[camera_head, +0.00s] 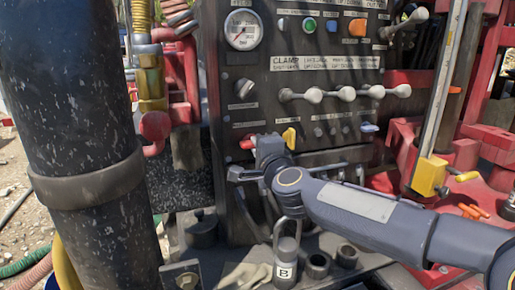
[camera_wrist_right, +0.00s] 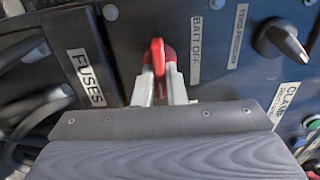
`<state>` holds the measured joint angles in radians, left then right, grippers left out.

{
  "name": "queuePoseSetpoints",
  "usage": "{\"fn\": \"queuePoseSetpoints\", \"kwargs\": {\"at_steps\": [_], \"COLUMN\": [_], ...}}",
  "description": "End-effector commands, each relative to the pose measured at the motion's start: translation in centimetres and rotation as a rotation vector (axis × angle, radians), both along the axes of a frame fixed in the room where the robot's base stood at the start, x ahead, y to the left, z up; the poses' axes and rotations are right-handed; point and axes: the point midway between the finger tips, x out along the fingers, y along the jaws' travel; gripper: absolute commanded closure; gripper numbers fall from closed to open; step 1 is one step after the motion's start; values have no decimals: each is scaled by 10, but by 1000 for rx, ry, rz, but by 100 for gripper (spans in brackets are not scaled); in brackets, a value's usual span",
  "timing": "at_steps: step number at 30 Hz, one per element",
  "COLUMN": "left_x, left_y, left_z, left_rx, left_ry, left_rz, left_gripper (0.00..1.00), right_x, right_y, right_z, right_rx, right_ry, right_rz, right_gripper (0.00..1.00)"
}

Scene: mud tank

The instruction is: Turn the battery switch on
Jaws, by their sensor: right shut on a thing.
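The battery switch is a red handle (camera_wrist_right: 157,56) on the dark panel, beside a "BATT OFF" label (camera_wrist_right: 195,50) in the right wrist view. My right gripper (camera_wrist_right: 160,88) is shut on this red handle, with one light-coloured finger on each side of it. In the head view, the red handle (camera_head: 246,144) shows at the lower left of the control panel, partly hidden by my right gripper (camera_head: 256,146). The right arm comes in from the lower right. My left gripper is not in view.
A yellow knob (camera_head: 289,138) sits just right of the gripper. The panel (camera_head: 330,30) carries a gauge (camera_head: 243,30), levers and buttons. A thick black cylinder (camera_head: 80,120) stands at the left. A bottle marked B (camera_head: 285,271) stands below the arm.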

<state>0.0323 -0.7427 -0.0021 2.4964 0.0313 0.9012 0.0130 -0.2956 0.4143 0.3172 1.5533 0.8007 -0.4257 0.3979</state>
Motion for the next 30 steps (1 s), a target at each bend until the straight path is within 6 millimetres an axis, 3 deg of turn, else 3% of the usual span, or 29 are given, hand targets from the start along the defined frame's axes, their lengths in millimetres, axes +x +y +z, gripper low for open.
{"fn": "queuePoseSetpoints", "kwargs": {"at_steps": [7,8,12,23,30], "left_x": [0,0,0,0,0], "left_y": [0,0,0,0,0], "left_z": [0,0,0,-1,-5], "left_rx": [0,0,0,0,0], "left_ry": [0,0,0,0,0], "left_rz": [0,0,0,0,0], "left_gripper": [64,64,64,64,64], "right_x": [0,0,0,-5,-42], "right_y": [0,0,0,-2,-14], "right_z": [-1,-1,-1,0,0], "right_rx": [3,3,1,1,0], "right_ry": [3,3,3,0,-2], "right_rz": [1,1,1,0,0], "right_gripper": [100,86,68,67,67]}}
